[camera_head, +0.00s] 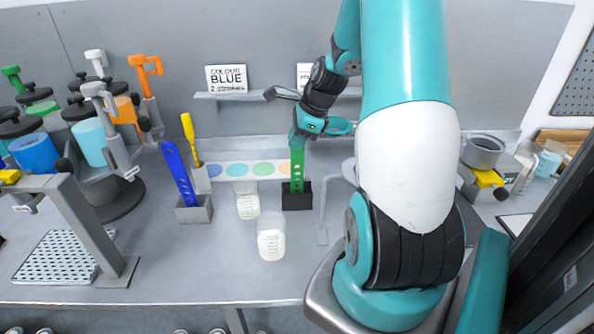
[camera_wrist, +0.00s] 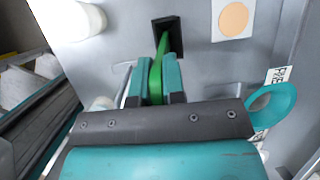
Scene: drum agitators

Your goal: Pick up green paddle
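The green paddle (camera_head: 297,167) stands upright in a small black holder (camera_head: 297,195) on the bench, and its lower end is hidden inside. My gripper (camera_head: 300,137) is at the paddle's upper end, pointing down. In the wrist view, the green paddle (camera_wrist: 155,79) lies between the two teal fingers of my gripper (camera_wrist: 155,75). The fingers are close together with no clear gap beside the paddle, so my gripper looks shut on it. The paddle's lower end still reaches into the black holder (camera_wrist: 167,27).
A blue paddle (camera_head: 180,174) and a yellow paddle (camera_head: 191,140) stand in grey holders to the left. Two clear beakers with white contents (camera_head: 271,240) are in front. A strip of coloured dots (camera_head: 239,169) lies behind. Lidded drums (camera_head: 37,154) stand at far left.

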